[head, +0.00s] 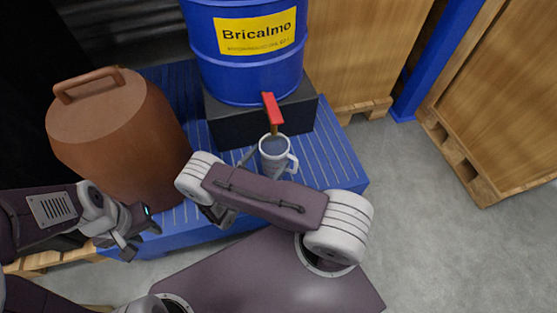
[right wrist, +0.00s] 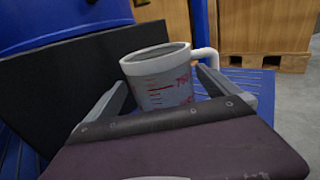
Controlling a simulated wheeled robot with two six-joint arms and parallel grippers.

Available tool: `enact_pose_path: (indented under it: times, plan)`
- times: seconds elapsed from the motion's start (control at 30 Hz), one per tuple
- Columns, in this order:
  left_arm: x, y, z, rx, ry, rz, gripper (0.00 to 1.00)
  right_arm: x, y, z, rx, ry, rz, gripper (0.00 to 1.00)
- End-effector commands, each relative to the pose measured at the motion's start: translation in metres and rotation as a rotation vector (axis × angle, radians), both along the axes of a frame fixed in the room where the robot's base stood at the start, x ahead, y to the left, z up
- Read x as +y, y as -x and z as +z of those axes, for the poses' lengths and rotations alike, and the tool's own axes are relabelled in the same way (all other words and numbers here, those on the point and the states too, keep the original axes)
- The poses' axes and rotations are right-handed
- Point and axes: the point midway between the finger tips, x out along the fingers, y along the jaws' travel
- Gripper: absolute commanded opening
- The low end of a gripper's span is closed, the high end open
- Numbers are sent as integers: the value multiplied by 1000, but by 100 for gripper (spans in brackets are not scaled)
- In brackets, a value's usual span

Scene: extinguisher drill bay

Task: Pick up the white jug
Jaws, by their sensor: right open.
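The white jug (head: 274,157) stands upright on the blue pallet, below the red-handled tap of the blue drum. In the right wrist view the jug (right wrist: 162,82) shows red markings and a white handle on its right side. My right gripper (right wrist: 160,92) is open, with one finger on each side of the jug; I cannot tell whether they touch it. In the head view my right arm partly covers this gripper. My left gripper (head: 140,237) is open and empty, well left of the jug, by the brown container's lower side.
The blue drum (head: 247,80) labelled Bricalmo stands on a black block (head: 230,128) on the blue pallet (head: 335,160). Its red tap handle (head: 272,108) juts out over the jug. A brown container (head: 115,130) stands at left. Wooden crates (head: 500,110) stand at right; grey floor (head: 430,240) is clear.

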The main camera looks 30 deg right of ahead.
Motion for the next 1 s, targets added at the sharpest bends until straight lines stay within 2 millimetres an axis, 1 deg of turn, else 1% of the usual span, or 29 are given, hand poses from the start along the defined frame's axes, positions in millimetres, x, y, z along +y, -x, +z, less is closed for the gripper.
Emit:
enact_pose_path:
  times: [0.17,0.3,0.4,0.5,0.67,0.7,0.77,0.8,0.9,1.0]
  plan:
    - [0,0,-6,0,0,0,36,-7,-4,-2,0,-1,-1,100]
    - [0,0,-26,0,0,0,36,-30,-14,-10,-1,-2,-6,100]
    - [0,0,-30,0,0,0,36,-44,-22,-6,-1,-2,-4,100]
    - [0,0,-31,0,0,0,36,-50,-25,-4,0,-1,-1,100]
    - [0,0,-29,0,0,0,36,-50,-26,-3,0,-1,1,100]
    - [0,0,-29,0,0,0,36,-50,-26,-3,0,-1,1,97]
    - [0,0,-29,0,0,0,36,-49,-26,-3,0,-1,1,81]
    - [0,0,-29,0,0,0,36,-49,-26,-3,0,-1,1,69]
    - [0,0,-29,0,0,0,36,-49,-26,-3,-1,0,1,45]
    - [0,0,-29,0,0,0,36,-49,-26,-3,-1,0,1,45]
